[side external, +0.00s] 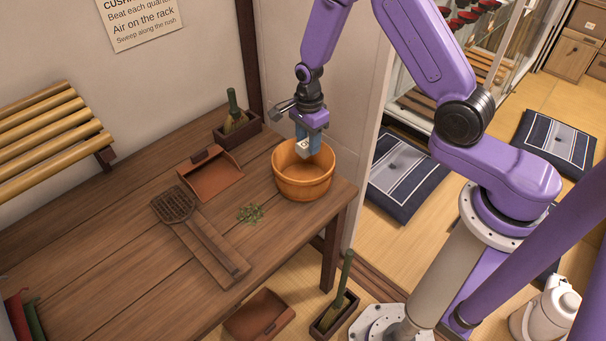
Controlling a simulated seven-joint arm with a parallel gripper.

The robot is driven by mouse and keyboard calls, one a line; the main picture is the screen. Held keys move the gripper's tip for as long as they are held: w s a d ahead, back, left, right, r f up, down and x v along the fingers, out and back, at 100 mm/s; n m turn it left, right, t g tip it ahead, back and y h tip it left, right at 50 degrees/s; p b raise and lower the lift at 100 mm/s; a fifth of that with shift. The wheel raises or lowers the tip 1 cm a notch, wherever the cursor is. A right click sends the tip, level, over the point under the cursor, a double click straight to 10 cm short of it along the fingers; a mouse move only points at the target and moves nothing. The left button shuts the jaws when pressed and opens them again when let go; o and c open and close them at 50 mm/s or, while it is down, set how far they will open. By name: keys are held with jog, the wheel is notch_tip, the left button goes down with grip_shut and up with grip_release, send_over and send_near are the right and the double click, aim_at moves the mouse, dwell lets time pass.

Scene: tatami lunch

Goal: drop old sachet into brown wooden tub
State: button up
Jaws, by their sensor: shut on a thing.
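The brown wooden tub (303,187) stands near the right end of the wooden table. My gripper (308,146) points down over the tub's opening and is shut on a small pale sachet (302,148). The sachet is at about the height of the tub's rim or a little above; I cannot tell exactly how far. The far rim of the tub is partly hidden behind the gripper fingers. The inside of the tub looks empty where I can see it.
On the table (110,275) lie a brown dustpan (211,177), a woven beater (174,205) and green leaf scraps (250,213). A small box with a green-handled brush (233,112) stands at the back. A slatted rack (45,130) is at left.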

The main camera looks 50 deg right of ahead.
jog(key=shift+f, duration=0.95)
jog(key=o, duration=1.1)
jog(key=shift+r, duration=0.1)
notch_tip(320, 180, up, 17)
jog(key=shift+r, duration=0.15)
